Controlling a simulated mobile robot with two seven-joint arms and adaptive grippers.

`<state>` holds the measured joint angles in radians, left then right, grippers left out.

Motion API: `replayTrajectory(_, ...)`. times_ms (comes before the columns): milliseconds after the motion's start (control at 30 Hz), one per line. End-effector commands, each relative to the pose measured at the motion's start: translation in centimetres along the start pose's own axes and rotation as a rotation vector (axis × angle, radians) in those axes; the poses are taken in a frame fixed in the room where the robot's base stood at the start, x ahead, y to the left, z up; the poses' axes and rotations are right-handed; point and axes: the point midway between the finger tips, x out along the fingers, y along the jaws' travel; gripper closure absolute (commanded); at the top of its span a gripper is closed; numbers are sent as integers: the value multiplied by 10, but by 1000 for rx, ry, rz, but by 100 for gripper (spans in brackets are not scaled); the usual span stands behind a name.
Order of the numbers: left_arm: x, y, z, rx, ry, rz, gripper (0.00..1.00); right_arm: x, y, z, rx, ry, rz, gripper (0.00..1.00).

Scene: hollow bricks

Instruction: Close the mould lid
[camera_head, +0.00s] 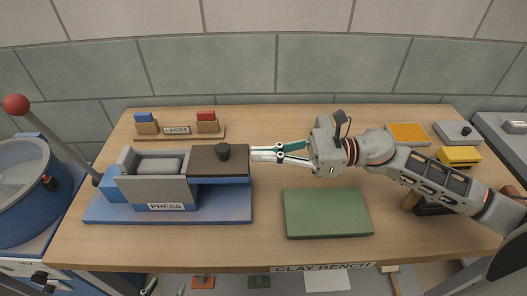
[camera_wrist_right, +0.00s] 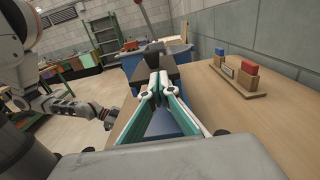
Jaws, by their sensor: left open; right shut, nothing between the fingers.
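The blue press (camera_head: 225,210) stands at the left of the bench. Its grey mould (camera_head: 145,188) shows an uncovered part at the left with a grey inside. The brown lid (camera_head: 205,155), with a black knob (camera_head: 223,152), sits over the right part of the press. My right gripper (camera_head: 254,154) is shut and empty, its fingertips at the lid's right edge; I cannot tell whether they touch. In the right wrist view the fingertips (camera_wrist_right: 155,78) point at the lid (camera_wrist_right: 169,72). My left gripper (camera_head: 164,286) is open below the bench's front edge, mostly cut off.
A green mat (camera_head: 327,213) lies in front of my right arm. A liner rack (camera_head: 180,135) with blue and red pieces stands behind the press. A red-knobbed lever (camera_head: 16,105) and blue drum (camera_head: 30,185) are at the left. An orange tray (camera_head: 408,134) and yellow block (camera_head: 458,155) are at the right.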

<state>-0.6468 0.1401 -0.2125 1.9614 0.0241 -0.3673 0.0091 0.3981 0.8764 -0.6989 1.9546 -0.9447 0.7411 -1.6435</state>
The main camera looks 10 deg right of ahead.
Motion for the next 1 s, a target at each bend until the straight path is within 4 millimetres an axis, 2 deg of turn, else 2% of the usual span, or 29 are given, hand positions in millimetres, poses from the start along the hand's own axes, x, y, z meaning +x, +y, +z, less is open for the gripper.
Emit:
replayTrajectory(167,0,0,2,0,-5,1,52,11,0,1,1,-3,3,100)
replayTrajectory(400,-2,0,-2,-1,-4,0,52,66,0,2,0,-4,3,100)
replayTrajectory(533,-3,0,-4,-1,-1,0,52,86,0,2,0,-3,2,100)
replayTrajectory(667,-4,-1,-6,-1,3,-1,52,91,0,1,-1,-1,0,100)
replayTrajectory(1000,-3,-1,-6,-1,3,-1,52,90,0,0,0,0,0,100)
